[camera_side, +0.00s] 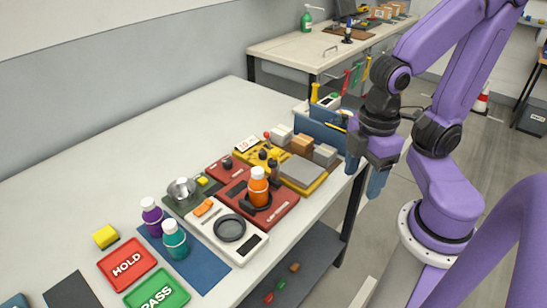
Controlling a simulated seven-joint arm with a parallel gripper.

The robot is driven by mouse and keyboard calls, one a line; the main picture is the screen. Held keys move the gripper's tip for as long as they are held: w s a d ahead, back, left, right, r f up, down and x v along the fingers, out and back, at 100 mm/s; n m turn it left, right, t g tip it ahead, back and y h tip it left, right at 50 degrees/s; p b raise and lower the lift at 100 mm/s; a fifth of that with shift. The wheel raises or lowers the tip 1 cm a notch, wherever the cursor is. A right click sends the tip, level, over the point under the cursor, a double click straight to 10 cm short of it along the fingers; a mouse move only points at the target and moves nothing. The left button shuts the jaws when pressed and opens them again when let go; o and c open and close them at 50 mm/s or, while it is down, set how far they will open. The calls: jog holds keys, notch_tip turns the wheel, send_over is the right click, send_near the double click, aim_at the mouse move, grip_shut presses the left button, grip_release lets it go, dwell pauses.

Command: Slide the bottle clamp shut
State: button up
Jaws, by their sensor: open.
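An orange bottle (258,190) with a white cap stands upright on a red base plate (286,200). The dark bottle clamp (247,206) sits low around or beside the bottle; whether its jaws touch the bottle is too small to tell. My gripper (365,176) is open and empty, pointing down. In the picture it is to the right of the clamp, by the table's right edge, apart from the bottle.
A yellow fixture with a grey pad (302,171) and several small blocks lie between the clamp and my gripper. A white scale (252,241), purple bottle (152,212) and teal bottle (175,240) are to the left. The table's back left is clear.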

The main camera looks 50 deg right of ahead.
jog(key=c, duration=0.8)
jog(key=shift+w+d+f+m+g, duration=0.15)
jog(key=shift+w+m+g, duration=0.15)
jog(key=shift+m, duration=0.3)
grip_shut()
jog(key=w+d+f+m+t+y, duration=0.1)
jog(key=w+d+m+y, duration=0.8)
jog(key=m, duration=0.7)
jog(key=w+d+f+m+t+y, duration=0.2)
jog(key=w+d+m+y, duration=0.4)
jog(key=w+d+m, duration=0.65)
jog(key=a+f+m, duration=0.2)
jog(key=a, duration=1.4)
jog(key=shift+a+f+m, duration=0.25)
jog(key=shift+a+m, duration=0.1)
jog(key=shift+a, duration=0.05)
